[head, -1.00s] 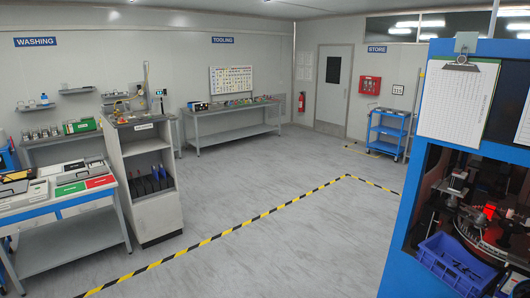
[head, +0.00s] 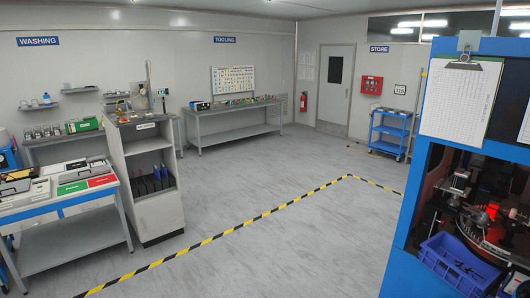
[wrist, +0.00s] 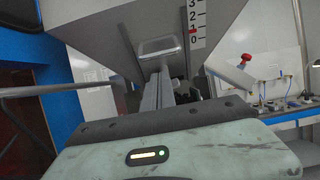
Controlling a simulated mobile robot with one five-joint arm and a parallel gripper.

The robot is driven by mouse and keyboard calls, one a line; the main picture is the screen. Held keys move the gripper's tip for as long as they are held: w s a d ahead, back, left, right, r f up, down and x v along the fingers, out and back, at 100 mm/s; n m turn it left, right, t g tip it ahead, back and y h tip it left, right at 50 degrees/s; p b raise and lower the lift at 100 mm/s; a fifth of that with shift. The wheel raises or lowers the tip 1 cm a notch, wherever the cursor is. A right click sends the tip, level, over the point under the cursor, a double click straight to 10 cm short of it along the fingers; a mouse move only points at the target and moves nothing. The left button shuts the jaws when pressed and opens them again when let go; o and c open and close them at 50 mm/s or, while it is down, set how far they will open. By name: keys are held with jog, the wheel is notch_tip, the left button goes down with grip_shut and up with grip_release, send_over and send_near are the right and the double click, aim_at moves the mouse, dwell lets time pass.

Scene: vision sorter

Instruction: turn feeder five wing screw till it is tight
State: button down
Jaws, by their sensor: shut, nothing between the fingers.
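In the wrist view my gripper (wrist: 166,78) shows as narrow grey fingers close together, shut and empty, beyond its pale green housing (wrist: 180,152). I cannot make out a wing screw or a feeder number in either view. My gripper does not show in the head view.
A blue machine frame (head: 417,210) fills the right of the head view, with a clipboard (head: 461,100), a dark disc mechanism (head: 487,232) and a blue crate (head: 457,267). A grey cabinet (head: 160,215) and benches stand left. The middle floor (head: 260,180) is clear.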

jog(key=shift+s+a, duration=0.35)
jog(key=shift+a, duration=0.1)
dwell(0.5)
jog(key=b+v, duration=0.1)
jog(key=v, duration=0.1)
jog(key=f+b+v, duration=0.1)
jog(key=b+v, duration=0.1)
jog(key=v, duration=0.1)
jog(key=shift+a, duration=0.1)
jog(key=shift+w+a+f, duration=0.1)
jog(key=shift+w+a, duration=0.1)
dwell(0.3)
